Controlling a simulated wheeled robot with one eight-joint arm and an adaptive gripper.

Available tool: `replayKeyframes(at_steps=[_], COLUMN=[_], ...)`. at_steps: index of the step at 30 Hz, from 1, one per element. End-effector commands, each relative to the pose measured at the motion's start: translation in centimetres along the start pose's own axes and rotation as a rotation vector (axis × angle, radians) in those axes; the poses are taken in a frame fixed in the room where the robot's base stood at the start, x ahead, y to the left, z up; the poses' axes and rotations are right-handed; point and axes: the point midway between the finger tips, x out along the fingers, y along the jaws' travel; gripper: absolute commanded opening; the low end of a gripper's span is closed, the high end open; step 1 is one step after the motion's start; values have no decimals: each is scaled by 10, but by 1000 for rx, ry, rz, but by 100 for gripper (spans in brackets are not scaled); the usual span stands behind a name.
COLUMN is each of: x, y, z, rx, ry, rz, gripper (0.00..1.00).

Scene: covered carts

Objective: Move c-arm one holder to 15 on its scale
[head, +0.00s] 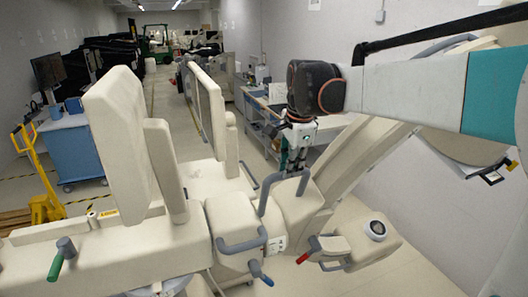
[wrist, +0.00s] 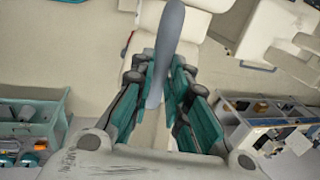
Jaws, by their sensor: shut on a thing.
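The c-arm (head: 215,215) is a cream-coloured machine filling the lower middle of the head view. A grey looped handle (head: 265,193) stands up from its holder block (head: 300,205). My gripper (head: 292,168) points down at the top of this handle and is shut on it. In the wrist view, my gripper's teal finger pads (wrist: 160,100) lie on both sides of the grey handle (wrist: 168,45). A small marked label (head: 278,244) shows on the joint below; its marks are too small to read.
Another grey handle (head: 241,242), a blue-tipped lever (head: 261,273), a red-tipped lever (head: 309,250) and a green-tipped lever (head: 60,258) stick out from the machine. Upright cream panels (head: 125,145) stand at left. A workbench (head: 262,110) stands behind my gripper.

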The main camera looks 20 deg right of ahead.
Motion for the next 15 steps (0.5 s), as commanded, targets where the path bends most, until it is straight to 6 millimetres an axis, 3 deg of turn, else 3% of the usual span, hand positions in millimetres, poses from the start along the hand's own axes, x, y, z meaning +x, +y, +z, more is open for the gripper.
replayKeyframes(at_steps=[1, 9, 10, 12, 13, 15], x=[2, 6, 6, 7, 7, 6], y=[-8, -4, -3, -2, -2, -3], z=[2, 2, 2, 1, 1, 1], rx=[0, 0, 0, 0, 0, 0], ry=[-2, -2, -2, -2, -2, -1], rz=[-16, -8, -5, -4, -3, -4], gripper=[0, 0, 18, 34, 40, 40])
